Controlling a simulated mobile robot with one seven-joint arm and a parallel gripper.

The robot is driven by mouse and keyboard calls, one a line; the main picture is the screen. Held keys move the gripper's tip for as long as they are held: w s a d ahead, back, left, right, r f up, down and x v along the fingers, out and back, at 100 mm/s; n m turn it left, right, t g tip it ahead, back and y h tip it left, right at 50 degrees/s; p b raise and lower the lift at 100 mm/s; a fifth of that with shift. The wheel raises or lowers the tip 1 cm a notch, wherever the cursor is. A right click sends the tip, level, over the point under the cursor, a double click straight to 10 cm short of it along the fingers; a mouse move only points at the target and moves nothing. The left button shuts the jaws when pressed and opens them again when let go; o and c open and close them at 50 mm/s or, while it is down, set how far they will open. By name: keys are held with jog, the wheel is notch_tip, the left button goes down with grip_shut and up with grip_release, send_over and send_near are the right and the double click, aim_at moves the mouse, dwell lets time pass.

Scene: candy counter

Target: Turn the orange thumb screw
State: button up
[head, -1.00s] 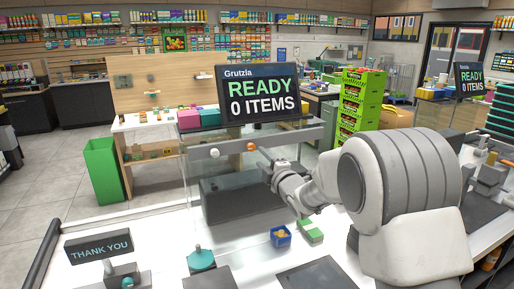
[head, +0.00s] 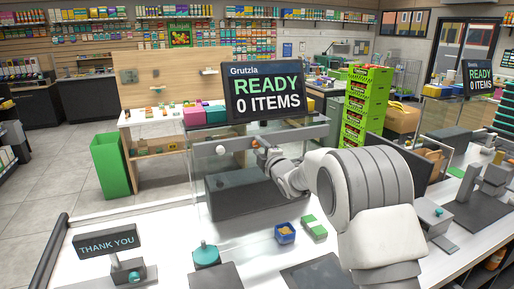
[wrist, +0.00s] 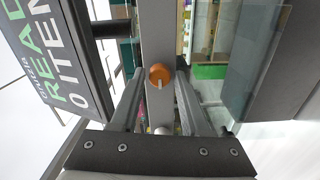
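The orange thumb screw (wrist: 159,76) is a round knob with a pale mark on the face of a grey horizontal bar (wrist: 159,30). In the head view the orange screw (head: 255,144) shows partly, just beside my gripper (head: 262,151). In the wrist view my gripper (wrist: 160,82) is open, one finger on each side of the screw. A gap seems to show between each finger and the knob; I cannot tell whether they touch. A white knob (head: 220,150) sits on the same bar, left of the orange one.
A display reading "READY 0 ITEMS" (head: 265,93) stands just above the bar, close to my gripper. A dark box (head: 245,190) lies below the bar. On the white counter are a blue box (head: 285,233), a green block (head: 313,228) and a "THANK YOU" sign (head: 107,241).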

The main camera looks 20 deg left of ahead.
jog(key=c, duration=0.6)
jog(key=shift+f+m+b, duration=0.1)
jog(key=shift+m+b, duration=0.35)
jog(key=shift+m, duration=0.15)
jog(key=shift+c, duration=0.2)
jog(key=shift+m, duration=1.1)
jog(key=shift+m+b, duration=0.55)
jog(key=shift+m, duration=1.15)
